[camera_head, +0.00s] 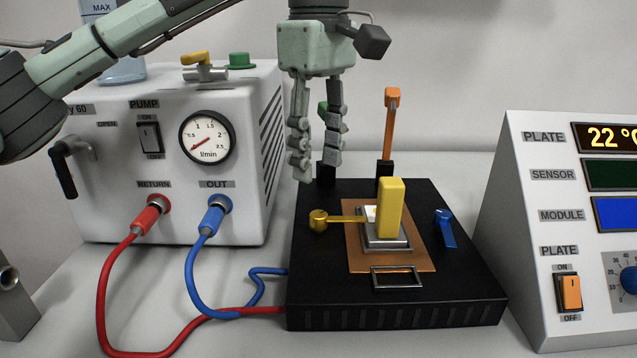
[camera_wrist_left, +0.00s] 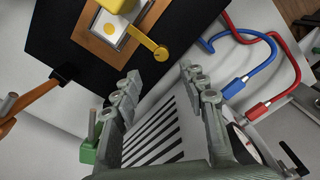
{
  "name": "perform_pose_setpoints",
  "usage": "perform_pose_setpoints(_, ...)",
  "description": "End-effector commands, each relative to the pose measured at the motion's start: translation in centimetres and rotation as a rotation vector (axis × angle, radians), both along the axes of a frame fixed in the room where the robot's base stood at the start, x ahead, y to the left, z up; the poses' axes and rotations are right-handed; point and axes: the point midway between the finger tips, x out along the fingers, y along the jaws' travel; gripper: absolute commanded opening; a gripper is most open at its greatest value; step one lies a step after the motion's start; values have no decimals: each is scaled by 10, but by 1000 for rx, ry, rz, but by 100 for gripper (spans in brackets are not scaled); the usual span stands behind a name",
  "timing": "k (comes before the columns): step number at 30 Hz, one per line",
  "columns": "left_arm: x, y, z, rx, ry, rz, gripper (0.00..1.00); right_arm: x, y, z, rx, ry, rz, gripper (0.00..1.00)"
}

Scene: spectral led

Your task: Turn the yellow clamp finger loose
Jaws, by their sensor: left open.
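The yellow clamp finger (camera_head: 345,219) lies across the left side of the copper plate, from a round yellow knob (camera_head: 318,221) to the edge of the small metal-framed module (camera_head: 386,243). A yellow upright block (camera_head: 391,208) stands on the module and hides part of it. In the left wrist view the clamp finger (camera_wrist_left: 143,39) and its knob show just beyond my fingertips. My left gripper (camera_head: 317,165) is open and empty, pointing down above and behind the knob, apart from it. My right gripper is not in view.
A blue clamp finger (camera_head: 446,228) points away from the module at right. Orange (camera_head: 389,125) and green levers stand at the black base's rear. The white pump box (camera_head: 170,150) with red and blue hoses is at left, the control console (camera_head: 560,230) at right.

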Motion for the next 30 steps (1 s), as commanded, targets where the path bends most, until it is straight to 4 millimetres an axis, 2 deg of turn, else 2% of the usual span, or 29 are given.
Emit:
perform_pose_setpoints(15, 0, 0, -69, 0, 1, 0, 43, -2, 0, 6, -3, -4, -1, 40)
perform_pose_setpoints(19, -1, 0, -76, -1, 2, 0, 43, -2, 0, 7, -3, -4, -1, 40)
perform_pose_setpoints(26, 0, 0, -77, -1, 1, 0, 43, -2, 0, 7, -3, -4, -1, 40)
perform_pose_setpoints(27, 0, 0, -77, -1, 1, 0, 41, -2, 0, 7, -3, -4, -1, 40)
perform_pose_setpoints(30, 0, 0, -77, -1, 1, 0, 29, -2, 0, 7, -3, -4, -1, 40)
